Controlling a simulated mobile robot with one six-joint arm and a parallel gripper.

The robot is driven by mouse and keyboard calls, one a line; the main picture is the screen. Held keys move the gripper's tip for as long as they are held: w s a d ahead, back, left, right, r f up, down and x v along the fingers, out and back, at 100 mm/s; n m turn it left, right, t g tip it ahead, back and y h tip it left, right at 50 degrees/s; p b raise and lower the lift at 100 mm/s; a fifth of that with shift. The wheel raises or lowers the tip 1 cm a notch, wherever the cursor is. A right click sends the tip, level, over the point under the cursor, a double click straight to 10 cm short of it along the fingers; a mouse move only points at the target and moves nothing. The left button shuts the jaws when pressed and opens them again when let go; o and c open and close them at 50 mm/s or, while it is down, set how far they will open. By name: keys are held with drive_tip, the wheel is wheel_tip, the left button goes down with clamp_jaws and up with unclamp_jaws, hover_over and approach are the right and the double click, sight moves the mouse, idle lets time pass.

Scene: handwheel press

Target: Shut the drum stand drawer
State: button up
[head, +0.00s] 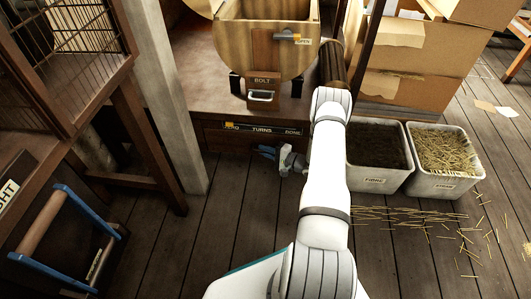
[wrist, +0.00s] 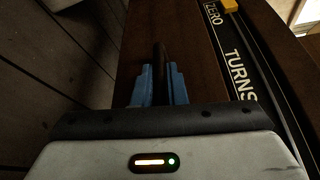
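The drum stand (head: 188,92) is a brown wooden stand at the upper middle of the head view, with a drum on it. Its drawer (head: 228,139) seems to be the brown front under the ZERO, TURNS, DONE strip; how far out it stands is hard to tell. My gripper (head: 264,152) is low at this front, right of its middle. In the wrist view, the blue fingers of my gripper (wrist: 160,88) are close together, one on each side of a dark bar (wrist: 160,58), which looks like the drawer handle. The bar fills the gap between them.
Two bins, one of dark fibre (head: 376,182) and one of straw (head: 446,185), stand right of my arm, with loose straw in front. A post (head: 170,110) and a blue-edged carrier with a wooden grip (head: 45,222) are at left. The floor between is clear.

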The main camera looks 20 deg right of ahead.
drive_tip(key=o, duration=0.4)
drive_tip(key=shift+w, duration=0.15)
drive_tip(key=shift+o, duration=0.2)
drive_tip(key=shift+d, duration=0.1)
drive_tip(key=p+v, duration=0.2)
drive_tip(key=v, duration=0.5)
drive_tip(key=shift+s+d, duration=0.2)
drive_tip(key=shift+s, duration=0.15)
